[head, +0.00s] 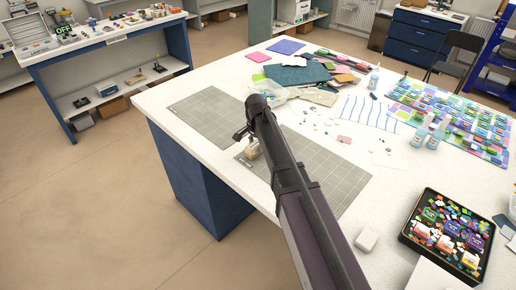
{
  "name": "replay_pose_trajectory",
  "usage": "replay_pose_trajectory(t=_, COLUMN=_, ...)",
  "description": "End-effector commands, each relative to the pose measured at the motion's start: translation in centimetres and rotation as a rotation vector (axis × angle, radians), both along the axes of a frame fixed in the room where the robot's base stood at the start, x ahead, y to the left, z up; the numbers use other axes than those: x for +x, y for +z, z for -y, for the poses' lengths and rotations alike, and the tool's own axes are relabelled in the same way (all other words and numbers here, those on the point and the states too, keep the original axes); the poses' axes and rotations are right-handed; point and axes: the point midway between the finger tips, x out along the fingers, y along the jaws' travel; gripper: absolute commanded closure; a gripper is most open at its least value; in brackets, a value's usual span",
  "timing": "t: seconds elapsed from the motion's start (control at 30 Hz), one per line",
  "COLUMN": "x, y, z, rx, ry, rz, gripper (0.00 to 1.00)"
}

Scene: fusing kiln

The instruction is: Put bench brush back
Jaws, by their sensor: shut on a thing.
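My gripper (241,135) is over the near-left part of the white worktable, at the end of my dark arm, which crosses the middle of the head view. It is shut on a small tan, block-like thing (252,151), which I take to be the bench brush. The arm and gripper hide most of it. It shows just below the gripper, over the edge of a grey-green cutting mat (345,180). I cannot tell whether it touches the mat.
A second cutting mat (205,108) lies to the left. Glass sheets (297,75), small bottles (419,136), a mosaic panel (470,120) and a black tray (405,237) of colourful pieces crowd the back and right. A white block (366,240) lies near the front. The table's left corner is clear.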

Motion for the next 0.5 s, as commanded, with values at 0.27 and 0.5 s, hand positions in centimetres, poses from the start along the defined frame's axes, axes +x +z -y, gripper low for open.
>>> replay_pose_trajectory(t=0.27, x=-0.01, y=-0.02, z=-0.02, rx=0.000, ry=0.000, rz=0.000, gripper=0.82)
replay_pose_trajectory(t=0.5, x=-0.01, y=-0.42, z=-0.03, rx=0.000, ry=0.000, rz=0.000, gripper=0.41)
